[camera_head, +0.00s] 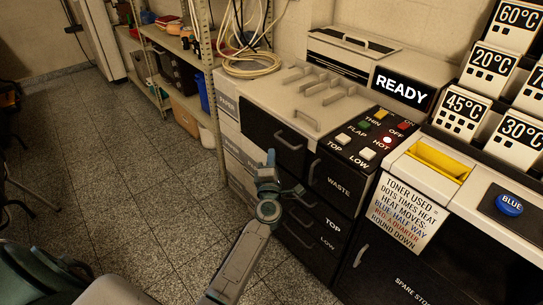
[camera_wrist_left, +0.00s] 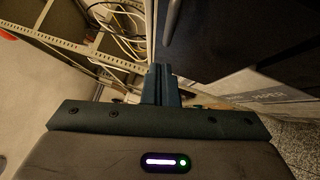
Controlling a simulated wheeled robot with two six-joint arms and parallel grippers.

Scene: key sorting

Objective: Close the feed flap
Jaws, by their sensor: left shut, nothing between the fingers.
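The machine (camera_head: 290,90) is a cream and black unit with a black button panel (camera_head: 362,138) that has a FLAP label. No part is plainly marked as the feed flap. A dark panel (camera_head: 262,128) with a grey bar handle (camera_head: 288,139) is on its front left, and I cannot tell whether it is fully closed. My left gripper (camera_head: 270,158) is shut and empty, in front of and just below that panel. In the left wrist view its fingers (camera_wrist_left: 160,72) are together, near a dark panel (camera_wrist_left: 225,30) and a grey handle (camera_wrist_left: 171,22). My right gripper is not in view.
A READY sign (camera_head: 402,90) stands on the machine. Below are a WASTE drawer (camera_head: 338,183) and dark drawers (camera_head: 315,232). The speckled floor (camera_head: 110,170) at left is mostly clear.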

